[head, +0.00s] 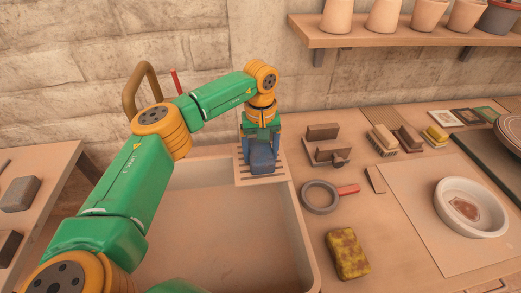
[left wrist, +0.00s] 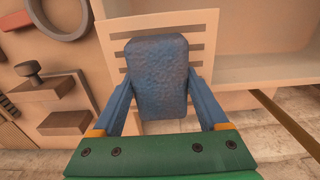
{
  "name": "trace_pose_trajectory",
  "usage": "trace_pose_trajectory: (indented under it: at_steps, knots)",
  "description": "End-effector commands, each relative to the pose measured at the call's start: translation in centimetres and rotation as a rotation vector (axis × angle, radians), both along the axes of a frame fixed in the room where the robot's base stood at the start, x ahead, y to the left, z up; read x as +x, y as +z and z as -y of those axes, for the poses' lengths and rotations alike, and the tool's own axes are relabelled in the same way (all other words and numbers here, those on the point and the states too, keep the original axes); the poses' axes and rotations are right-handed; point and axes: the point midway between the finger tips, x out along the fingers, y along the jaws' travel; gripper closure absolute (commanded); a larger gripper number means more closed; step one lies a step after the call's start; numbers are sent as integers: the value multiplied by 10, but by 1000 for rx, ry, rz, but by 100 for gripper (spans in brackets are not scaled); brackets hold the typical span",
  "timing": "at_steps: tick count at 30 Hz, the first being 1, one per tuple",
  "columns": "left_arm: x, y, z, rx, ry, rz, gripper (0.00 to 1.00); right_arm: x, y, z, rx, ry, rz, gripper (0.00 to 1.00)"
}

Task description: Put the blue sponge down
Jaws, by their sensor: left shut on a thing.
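The blue sponge (head: 262,159) is a small rounded block at the slatted rack (head: 272,181) on the right rim of the sink. My left gripper (head: 262,150) points down and is shut on the sponge. In the left wrist view, the blue sponge (left wrist: 158,78) sits between the two blue fingers of my left gripper (left wrist: 160,100), with the rack (left wrist: 204,45) behind it. I cannot tell whether the sponge touches the slats. My right gripper is not in view.
The empty sink basin (head: 215,235) lies left of the rack. A ring with a red handle (head: 320,197), a yellow-brown sponge (head: 347,253) and wooden blocks (head: 325,150) stand to the right. A white bowl (head: 470,207) is farther right. A shelf with pots (head: 400,38) hangs above.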

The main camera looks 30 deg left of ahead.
Motion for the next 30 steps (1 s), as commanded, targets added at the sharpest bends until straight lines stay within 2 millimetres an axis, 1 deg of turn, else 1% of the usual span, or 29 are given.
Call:
trace_pose_trajectory:
  at_steps: [2, 3, 5, 12, 14, 16, 20, 21, 25, 28, 30]
  knots:
    - [0, -4, 0, 1, 0, -1, 76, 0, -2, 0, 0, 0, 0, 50]
    - [0, -3, 0, 0, 0, 0, 15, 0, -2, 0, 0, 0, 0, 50]
    - [0, -3, 0, 0, 0, 0, 0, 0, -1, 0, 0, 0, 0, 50]
    - [0, -1, 0, 0, 1, 0, 0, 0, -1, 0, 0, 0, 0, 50]
    - [0, 4, 0, -1, 0, 1, 0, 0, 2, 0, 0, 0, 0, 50]
    - [1, 10, 0, -1, 1, 2, 0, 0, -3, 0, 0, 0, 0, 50]
    - [1, 40, 1, -1, 1, 5, 0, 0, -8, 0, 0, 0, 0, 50]
    - [1, 51, 1, -1, 2, 6, 0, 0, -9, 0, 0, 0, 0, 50]
    - [0, 89, 1, -1, 1, 3, 0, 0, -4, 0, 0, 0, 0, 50]
    - [0, 110, 1, -1, 1, 2, 0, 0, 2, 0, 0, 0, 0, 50]
    - [0, 118, 1, 0, 2, 0, 0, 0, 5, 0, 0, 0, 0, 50]
